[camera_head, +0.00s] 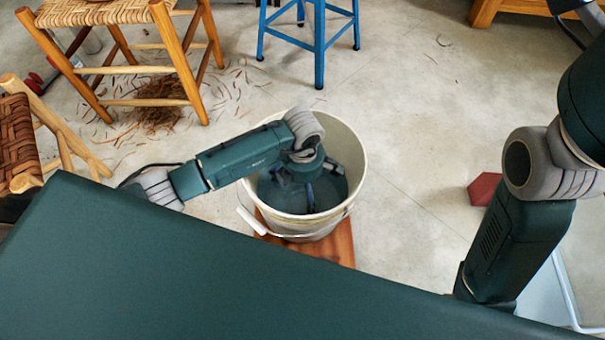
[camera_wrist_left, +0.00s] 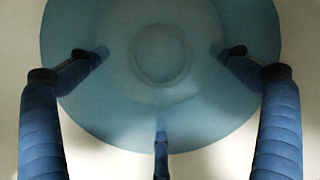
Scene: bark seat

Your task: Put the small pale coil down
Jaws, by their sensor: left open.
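My left arm reaches in from the left over a white bucket (camera_head: 352,150), and my left gripper (camera_head: 310,196) points down inside its rim. Its blue fingers are spread apart in the left wrist view (camera_wrist_left: 160,60). Nothing shows clearly held between them. Beneath the fingers is a round blue-teal surface (camera_wrist_left: 160,110) with a faint ring in its middle; I cannot tell whether this is bucket contents or a reflection. I cannot make out the small pale coil in either view. My right gripper is out of view; only its arm shows at the right.
The bucket stands on a reddish wooden surface (camera_head: 338,243), its handle hanging at the front left. A woven stool (camera_head: 95,14) and bark shavings (camera_head: 160,100) are at upper left. A blue stool (camera_head: 319,45) stands behind. A dark red block (camera_head: 484,188) lies right on open floor.

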